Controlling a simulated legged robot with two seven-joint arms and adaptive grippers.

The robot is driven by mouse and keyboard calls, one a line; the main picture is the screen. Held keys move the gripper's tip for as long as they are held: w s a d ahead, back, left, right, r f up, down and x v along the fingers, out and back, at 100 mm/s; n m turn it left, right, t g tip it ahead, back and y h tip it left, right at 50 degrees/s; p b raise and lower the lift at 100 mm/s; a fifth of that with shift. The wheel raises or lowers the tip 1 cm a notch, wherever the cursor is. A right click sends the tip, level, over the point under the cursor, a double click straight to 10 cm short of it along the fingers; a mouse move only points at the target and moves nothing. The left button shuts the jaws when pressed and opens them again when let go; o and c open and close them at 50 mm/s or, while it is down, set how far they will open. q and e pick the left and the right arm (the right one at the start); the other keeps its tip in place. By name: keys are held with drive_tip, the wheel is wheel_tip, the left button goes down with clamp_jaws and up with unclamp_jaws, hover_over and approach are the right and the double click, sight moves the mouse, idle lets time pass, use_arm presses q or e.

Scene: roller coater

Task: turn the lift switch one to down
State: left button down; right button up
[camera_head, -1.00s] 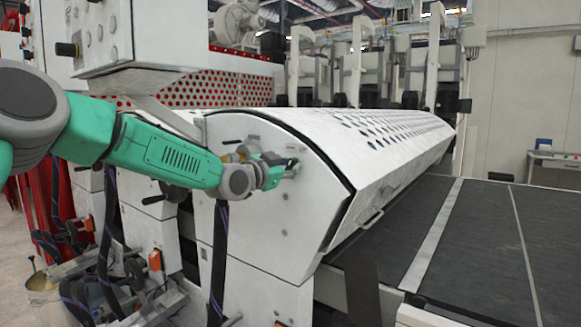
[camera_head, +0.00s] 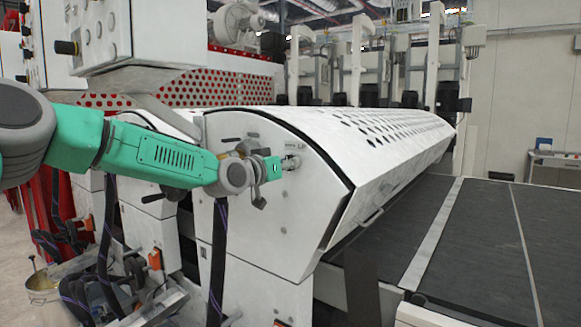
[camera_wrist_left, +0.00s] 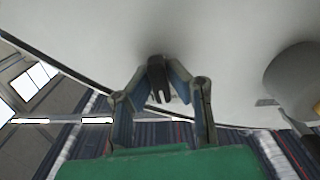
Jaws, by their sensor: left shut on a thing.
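The lift switch is a small dark handle on the white curved end panel (camera_head: 255,215) of the roller machine, just under a small printed label (camera_head: 294,147). My left gripper (camera_head: 289,163) is at this panel, its fingers around the switch. In the left wrist view the fingertips (camera_wrist_left: 160,92) are closed around the dark switch handle (camera_wrist_left: 158,98) against the white panel. The fingers cover most of the switch, so its exact angle is hard to tell. My right gripper is not in view.
A small dark handle (camera_head: 231,140) sticks out of the panel left of the label. A blurred grey rounded part (camera_wrist_left: 295,80) is close on the right in the wrist view. The long perforated cover (camera_head: 375,130) runs back beside the dark conveyor (camera_head: 480,240).

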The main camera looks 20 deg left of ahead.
use_arm(q)
drive_tip(key=shift+a+r+n+b, duration=0.15)
drive_tip(key=shift+n+b, duration=0.1)
drive_tip(key=shift+n, duration=0.75)
drive_tip(key=shift+a+r+n+b, duration=0.15)
drive_tip(key=shift+n+b, duration=0.1)
drive_tip(key=shift+n, duration=0.75)
drive_tip(key=shift+r+n, duration=0.1)
drive_tip(key=shift+n, duration=0.2)
drive_tip(key=c, duration=1.5)
unclamp_jaws()
drive_tip(key=shift+c, duration=0.2)
drive_tip(key=shift+a+f, duration=0.1)
drive_tip(key=shift+f, duration=0.2)
drive_tip(key=v, duration=1.2)
drive_tip(key=shift+w, duration=0.1)
drive_tip(key=shift+f, duration=0.1)
